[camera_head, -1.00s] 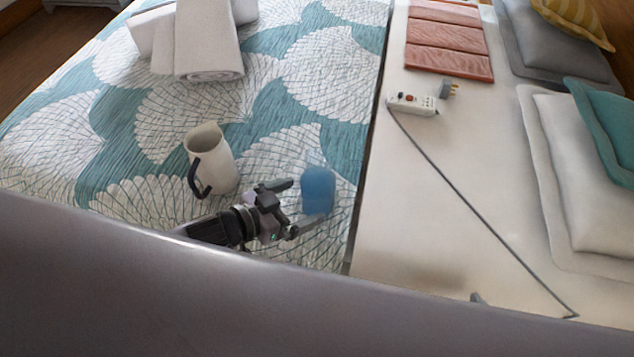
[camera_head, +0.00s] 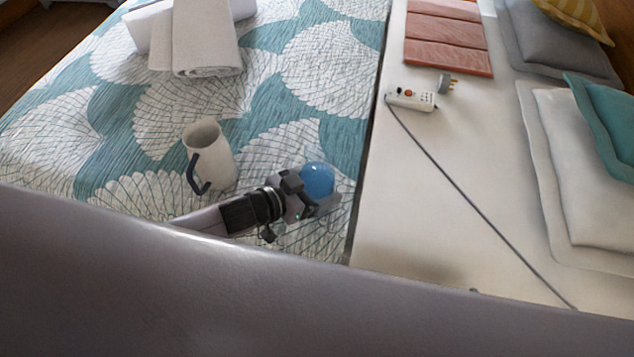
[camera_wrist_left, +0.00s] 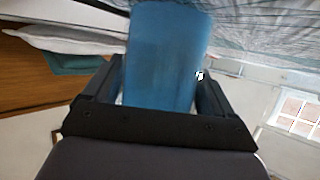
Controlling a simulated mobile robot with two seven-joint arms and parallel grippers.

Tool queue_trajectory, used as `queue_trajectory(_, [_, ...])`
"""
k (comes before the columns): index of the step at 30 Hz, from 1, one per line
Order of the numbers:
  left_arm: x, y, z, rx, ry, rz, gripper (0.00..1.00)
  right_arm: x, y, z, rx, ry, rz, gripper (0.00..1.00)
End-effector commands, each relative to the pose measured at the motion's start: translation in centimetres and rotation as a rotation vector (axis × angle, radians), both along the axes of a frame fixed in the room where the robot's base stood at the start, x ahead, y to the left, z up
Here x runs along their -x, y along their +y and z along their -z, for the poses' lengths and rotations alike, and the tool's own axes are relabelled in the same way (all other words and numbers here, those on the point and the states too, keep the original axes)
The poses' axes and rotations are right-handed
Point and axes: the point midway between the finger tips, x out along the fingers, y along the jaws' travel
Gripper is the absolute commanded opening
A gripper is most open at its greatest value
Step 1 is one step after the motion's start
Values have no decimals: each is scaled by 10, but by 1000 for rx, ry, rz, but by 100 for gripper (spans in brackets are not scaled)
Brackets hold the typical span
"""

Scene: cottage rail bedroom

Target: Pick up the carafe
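The blue, see-through carafe (camera_head: 317,178) stands on the patterned bedspread near its right edge. My left gripper (camera_head: 315,196) is low at the carafe, with a finger on either side. In the left wrist view the carafe (camera_wrist_left: 165,55) fills the space between the two dark fingers, and a thin light gap shows by the left one. The gripper looks open around the carafe; firm contact on both sides is not visible. The carafe's lower part is hidden by the gripper. My right gripper is not recognisable in view.
A white jug (camera_head: 213,160) with a dark handle stands left of the carafe, close to my left arm. Rolled towels (camera_head: 205,45) lie farther back. A power strip (camera_head: 411,100) with a cable lies on the pale surface to the right, near cushions (camera_head: 585,150).

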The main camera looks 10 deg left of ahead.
Motion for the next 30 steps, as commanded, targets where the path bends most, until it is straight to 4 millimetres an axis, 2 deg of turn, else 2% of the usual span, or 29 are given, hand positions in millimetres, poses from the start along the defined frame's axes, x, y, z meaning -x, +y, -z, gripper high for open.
queue_trajectory(1, [0, 0, 0, 0, 0, 0, 41, 0, 0, 0, 0, 0, 0, 95])
queue_trajectory(3, [0, 0, 0, 0, 0, 0, 22, 0, 0, 0, 0, 0, 0, 95])
queue_trajectory(17, [-1, -1, -7, 5, -6, 2, 22, -1, 0, -2, 0, -2, 0, 95])
queue_trajectory(23, [-1, -1, -17, 4, -7, 2, 22, -1, 0, -4, 0, -2, -1, 95])
queue_trajectory(30, [-2, 0, -39, 4, -9, 2, 22, -1, 0, -9, 0, -2, -1, 95])
